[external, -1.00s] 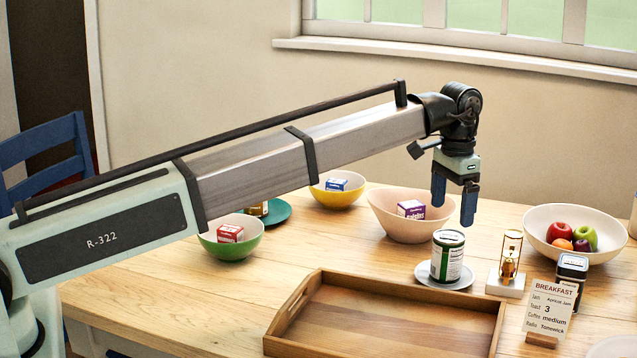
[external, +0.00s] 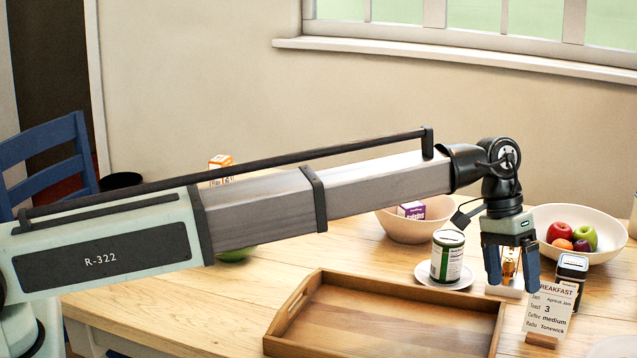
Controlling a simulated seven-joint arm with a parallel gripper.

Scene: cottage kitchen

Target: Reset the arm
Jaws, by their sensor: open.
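My gripper (external: 512,280) points down at the right of the table, with its blue fingers apart. In the picture it overlaps the sand timer (external: 510,262), whose amber glass shows between the fingers. I cannot tell whether the fingers are around the timer or nearer the camera than it. My arm reaches across from the left, almost level, and hides much of the far left of the table.
A green-labelled tin (external: 447,257) stands on a saucer (external: 423,279). A dark-lidded jar (external: 571,277) and breakfast card (external: 551,306) stand close right. Behind are a fruit bowl (external: 610,248) and a pink bowl (external: 395,226) with a purple box (external: 411,210). An empty wooden tray (external: 388,318) lies in front.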

